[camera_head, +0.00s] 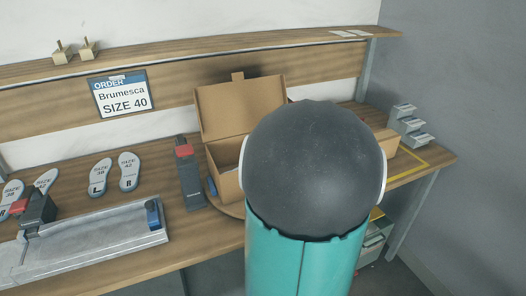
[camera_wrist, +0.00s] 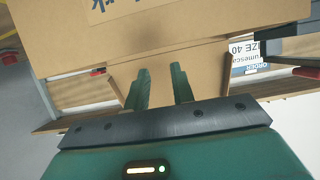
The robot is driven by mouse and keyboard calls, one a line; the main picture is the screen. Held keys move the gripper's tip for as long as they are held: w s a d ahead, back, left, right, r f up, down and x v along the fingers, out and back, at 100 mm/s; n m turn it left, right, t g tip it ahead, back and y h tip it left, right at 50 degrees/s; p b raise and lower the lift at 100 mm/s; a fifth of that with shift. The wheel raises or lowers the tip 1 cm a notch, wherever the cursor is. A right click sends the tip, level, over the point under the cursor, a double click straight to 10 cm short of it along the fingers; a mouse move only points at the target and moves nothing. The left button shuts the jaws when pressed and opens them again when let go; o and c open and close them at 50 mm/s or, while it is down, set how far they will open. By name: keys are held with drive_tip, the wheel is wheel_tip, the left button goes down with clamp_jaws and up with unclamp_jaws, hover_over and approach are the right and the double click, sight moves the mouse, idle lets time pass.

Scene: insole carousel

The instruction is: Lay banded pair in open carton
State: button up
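An open brown carton (camera_head: 238,108) stands on the bench, its lid raised at the back. My own arm covers its right part and most of its inside. In the wrist view, a cardboard face with blue print (camera_wrist: 200,25) fills the top, close to my gripper. My gripper (camera_wrist: 161,70) has its two green fingers apart, with no object visible between them; tan cardboard shows behind them. In the head view the gripper is hidden behind the arm. I cannot make out a banded pair in either view; several separate grey insoles (camera_head: 129,171) lie at the left.
An order sign (camera_head: 121,93) reads Brumesca, size 40. A long grey fixture (camera_head: 95,240) lies front left. Grey stepped trays (camera_head: 409,125) and a yellow-marked area (camera_head: 410,168) are at the right.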

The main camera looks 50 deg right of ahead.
drive_tip(key=w+a+r+n+g, duration=0.1)
drive_tip(key=w+a+r, duration=0.15)
drive_tip(key=a, duration=0.75)
drive_tip(key=w+a+r+g, duration=0.15)
drive_tip(key=a+r, duration=0.25)
drive_tip(key=a, duration=0.6)
drive_tip(key=s+a+f+n+g+y, duration=0.1)
drive_tip(key=s+a, duration=0.4)
drive_tip(key=a, duration=0.7)
drive_tip(key=s+a+n+g+y, duration=0.2)
drive_tip(key=s+a+n+y, duration=0.2)
drive_tip(key=a, duration=0.8)
drive_tip(key=shift+s+f+y, duration=0.35)
drive_tip(key=shift+s+y, duration=0.05)
drive_tip(key=shift+y, duration=0.6)
